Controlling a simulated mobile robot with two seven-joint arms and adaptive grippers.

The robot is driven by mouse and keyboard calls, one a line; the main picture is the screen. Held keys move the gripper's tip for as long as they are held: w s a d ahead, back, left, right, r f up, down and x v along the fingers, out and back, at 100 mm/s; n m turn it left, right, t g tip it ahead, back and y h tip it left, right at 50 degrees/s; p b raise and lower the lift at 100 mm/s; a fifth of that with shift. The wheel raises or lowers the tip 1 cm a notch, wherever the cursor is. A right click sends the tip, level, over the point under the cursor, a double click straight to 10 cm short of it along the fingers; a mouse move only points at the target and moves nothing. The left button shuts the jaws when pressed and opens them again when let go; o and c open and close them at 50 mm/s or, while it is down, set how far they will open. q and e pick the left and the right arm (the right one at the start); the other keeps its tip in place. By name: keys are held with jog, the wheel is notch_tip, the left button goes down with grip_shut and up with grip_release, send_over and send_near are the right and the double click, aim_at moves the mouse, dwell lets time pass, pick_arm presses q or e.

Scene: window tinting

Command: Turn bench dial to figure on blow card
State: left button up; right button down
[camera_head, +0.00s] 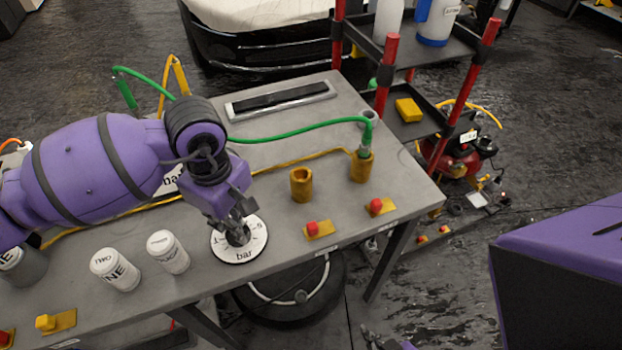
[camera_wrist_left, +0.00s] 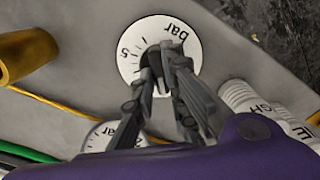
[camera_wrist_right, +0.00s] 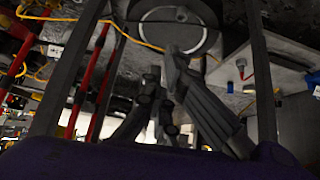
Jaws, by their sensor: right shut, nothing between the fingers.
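The bench dial (camera_head: 256,246) is a white disc marked "bar" with a dark knob, at the bench's front edge. My left gripper (camera_head: 238,232) is over its middle. In the left wrist view, the fingers of my left gripper (camera_wrist_left: 160,52) close in on the dark knob of the dial (camera_wrist_left: 131,68); the figure the knob points to is hidden. A second white "bar" face (camera_head: 170,184) is partly behind my left arm. My right gripper (camera_wrist_right: 163,65) is shut and empty, low beyond the bench's front. No readable blow card shows; a small white card (camera_head: 467,135) hangs by the red compressor.
White canisters (camera_head: 168,252) stand left of the dial. Yellow holders (camera_head: 302,184), red-knobbed yellow blocks (camera_head: 319,229) and a green hose (camera_head: 290,133) are on the bench (camera_head: 285,275). A red-posted cart (camera_head: 386,75) stands behind to the right.

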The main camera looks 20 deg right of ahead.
pick_arm(q)
jog(key=o, duration=0.3)
pick_arm(e)
jog(key=shift+w+a, duration=0.1)
jog(key=shift+w, duration=0.1)
pick_arm(q)
jog(key=shift+r, duration=0.35)
notch_tip(320, 180, up, 11)
jog(key=shift+r, duration=0.2)
pick_arm(e)
jog(key=shift+w+a+r+t, duration=0.1)
jog(key=shift+w+r+t, duration=0.05)
jog(key=shift+w, duration=0.4)
jog(key=shift+w+a+r+t, duration=0.1)
jog(key=shift+w+r+t, duration=0.05)
jog(key=shift+w, duration=0.4)
jog(key=shift+s+d, duration=0.1)
